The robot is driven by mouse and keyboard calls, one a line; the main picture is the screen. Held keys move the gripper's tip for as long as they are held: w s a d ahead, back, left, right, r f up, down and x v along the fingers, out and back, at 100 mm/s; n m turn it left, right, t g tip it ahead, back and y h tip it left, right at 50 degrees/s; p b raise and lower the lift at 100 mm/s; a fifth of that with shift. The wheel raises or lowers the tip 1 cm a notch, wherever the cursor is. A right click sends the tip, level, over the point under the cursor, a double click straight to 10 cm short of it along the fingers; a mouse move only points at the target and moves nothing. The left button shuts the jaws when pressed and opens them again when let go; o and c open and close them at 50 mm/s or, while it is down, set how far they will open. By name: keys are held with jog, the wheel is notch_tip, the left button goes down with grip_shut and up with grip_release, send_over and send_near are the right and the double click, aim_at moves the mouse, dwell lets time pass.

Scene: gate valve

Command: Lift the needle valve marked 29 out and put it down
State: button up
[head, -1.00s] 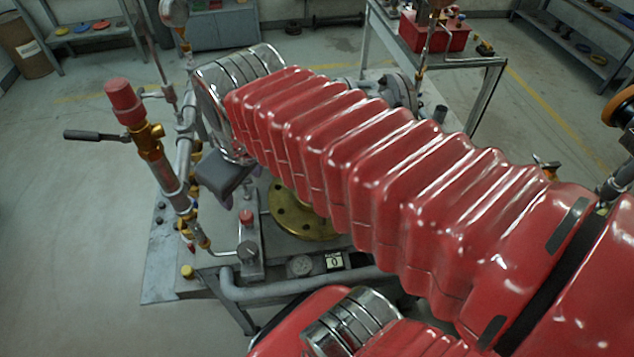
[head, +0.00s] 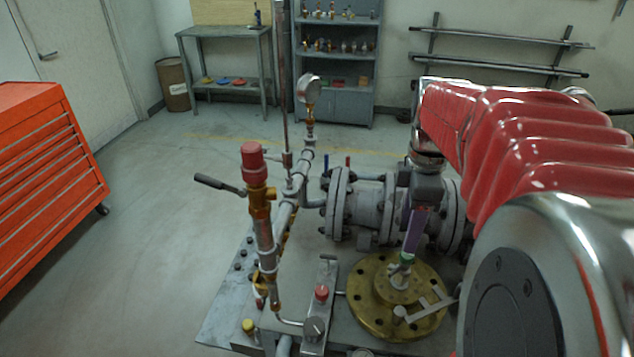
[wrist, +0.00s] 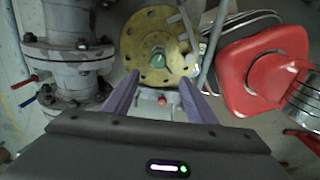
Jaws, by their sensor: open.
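No number 29 is legible, so I cannot confirm which part is the needle valve. A small green-topped fitting (head: 406,259) stands at the centre of a round brass flange (head: 372,322). In the wrist view the green top (wrist: 159,58) lies beyond and between my finger tips, over the brass flange (wrist: 143,28). My gripper (head: 411,246) points down over the fitting with its purple fingers. In the wrist view my gripper (wrist: 159,79) has its two fingers apart and nothing held between them. Whether a finger touches the fitting cannot be told.
A flanged grey pipe (head: 365,205) runs behind the brass flange. A red-capped brass valve (head: 257,185) stands upright at left. A block with a red knob (head: 321,293) is in front. A flat metal lever (head: 425,309) lies across the brass flange. Open floor (head: 150,215) is at left.

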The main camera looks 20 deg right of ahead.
aim_at(407, 255)
jog(key=shift+s+d, duration=0.1)
jog(key=shift+d, duration=0.35)
jog(key=shift+f, duration=0.15)
notch_tip(407, 255, down, 8)
jog(key=shift+f, duration=0.25)
jog(key=shift+f, duration=0.1)
jog(key=shift+d+f, duration=0.2)
jog(key=shift+f, duration=2.3)
jog(key=shift+c, duration=0.4)
grip_shut()
